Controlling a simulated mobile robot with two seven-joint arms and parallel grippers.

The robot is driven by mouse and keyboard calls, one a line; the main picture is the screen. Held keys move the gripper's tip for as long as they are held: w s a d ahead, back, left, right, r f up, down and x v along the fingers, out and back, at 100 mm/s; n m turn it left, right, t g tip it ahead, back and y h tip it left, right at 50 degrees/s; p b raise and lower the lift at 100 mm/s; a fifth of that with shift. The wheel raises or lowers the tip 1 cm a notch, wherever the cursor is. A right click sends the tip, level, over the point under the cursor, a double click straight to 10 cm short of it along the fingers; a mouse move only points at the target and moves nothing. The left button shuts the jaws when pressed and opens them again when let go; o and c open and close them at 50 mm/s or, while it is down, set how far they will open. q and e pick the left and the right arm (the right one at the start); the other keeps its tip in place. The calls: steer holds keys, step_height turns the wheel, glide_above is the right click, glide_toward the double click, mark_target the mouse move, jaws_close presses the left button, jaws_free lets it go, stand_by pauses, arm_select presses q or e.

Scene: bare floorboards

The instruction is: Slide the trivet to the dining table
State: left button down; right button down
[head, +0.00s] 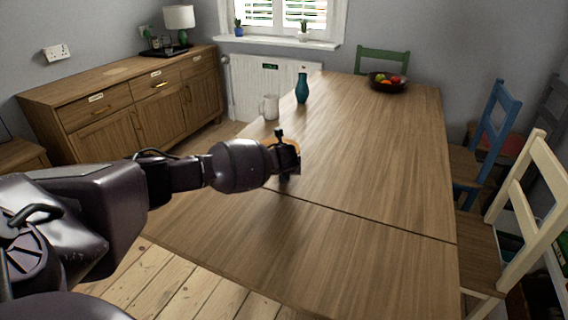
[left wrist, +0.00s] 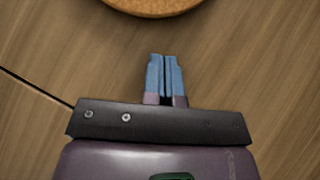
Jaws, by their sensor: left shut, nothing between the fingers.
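The trivet is a round, cork-coloured disc (left wrist: 152,6) cut off by the top edge of the left wrist view. In the head view only a small orange-brown part of it (head: 292,143) shows past my left gripper (head: 289,172). It lies on the wooden dining table (head: 370,150). My left gripper, with its blue fingers (left wrist: 164,62) together and empty, is over the tabletop. The fingertips are a short gap from the trivet's near edge in the left wrist view. My right gripper is not in view.
A white mug (head: 269,107) and a teal vase (head: 302,88) stand beyond my gripper. A fruit bowl (head: 387,83) sits at the far end. Chairs, one blue (head: 490,125) and one cream (head: 548,190), line the right side. The table's middle and right are clear.

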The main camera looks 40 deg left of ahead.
arm_select(q)
steer(key=p+v, duration=0.3)
steer(key=v, duration=0.7)
steer(key=shift+r, duration=0.15)
